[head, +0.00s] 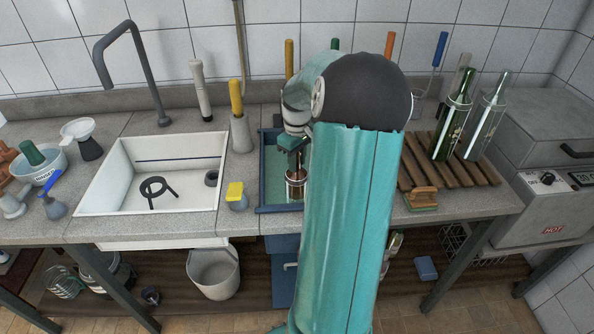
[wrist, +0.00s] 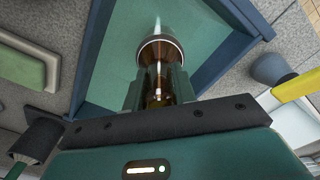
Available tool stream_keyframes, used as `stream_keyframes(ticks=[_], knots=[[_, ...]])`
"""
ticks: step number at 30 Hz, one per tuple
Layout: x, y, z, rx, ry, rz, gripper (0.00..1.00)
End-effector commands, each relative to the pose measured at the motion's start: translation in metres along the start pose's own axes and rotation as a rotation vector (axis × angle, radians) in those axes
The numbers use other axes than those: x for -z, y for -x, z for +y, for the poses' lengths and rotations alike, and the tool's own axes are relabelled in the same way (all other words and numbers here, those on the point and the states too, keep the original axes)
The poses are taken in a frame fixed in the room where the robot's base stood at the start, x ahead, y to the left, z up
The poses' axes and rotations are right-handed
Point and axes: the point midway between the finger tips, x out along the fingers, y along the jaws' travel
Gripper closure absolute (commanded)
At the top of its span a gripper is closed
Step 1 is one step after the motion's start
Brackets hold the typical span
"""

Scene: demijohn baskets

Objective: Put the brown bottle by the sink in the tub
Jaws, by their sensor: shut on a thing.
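The brown bottle (head: 296,187) is in my gripper (head: 293,153), within the outline of the blue tub (head: 262,182) with its green inside. In the wrist view my gripper (wrist: 157,92) has a finger on each side of the brown bottle (wrist: 158,55), which has a pale band. The tub's blue wall (wrist: 232,62) and green floor show around it there. I cannot tell whether the bottle touches the tub's floor. The white sink (head: 150,205) is left of the tub and holds a black ring-shaped stand. My arm hides the tub's right side.
A wooden slatted rack (head: 415,170) with green and clear bottles stands to the right, with a brush (head: 421,199) before it. A yellow-topped item (head: 236,195) sits between sink and tub. Several handled tools stand along the back. A grey appliance (head: 540,170) is at far right.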

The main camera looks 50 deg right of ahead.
Motion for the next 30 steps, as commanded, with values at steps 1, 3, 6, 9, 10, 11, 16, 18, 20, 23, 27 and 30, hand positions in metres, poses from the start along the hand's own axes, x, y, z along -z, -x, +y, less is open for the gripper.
stream_keyframes(ticks=[1,3,6,9,10,11,16,18,20,23,27,30], knots=[[0.0,-0.006,0.0,0.002,0.0,-0.001,1.0],[-0.001,-0.016,0.0,0.003,0.001,-0.002,1.0],[-0.001,-0.03,-0.001,0.003,0.001,-0.002,1.0],[0.0,-0.033,0.0,0.0,0.001,0.0,1.0],[0.0,-0.033,0.0,-0.001,0.001,0.0,1.0],[0.0,-0.033,0.0,-0.001,0.001,0.0,1.0],[0.0,-0.034,0.0,0.0,0.001,0.0,1.0],[0.0,-0.036,0.0,0.0,0.001,-0.001,1.0],[0.0,-0.036,0.0,0.001,0.001,-0.001,0.61],[0.0,-0.036,0.0,0.001,0.0,-0.001,0.51],[0.0,-0.036,0.0,0.001,0.001,-0.001,0.51],[0.0,-0.035,0.0,0.001,0.0,-0.001,0.51]])
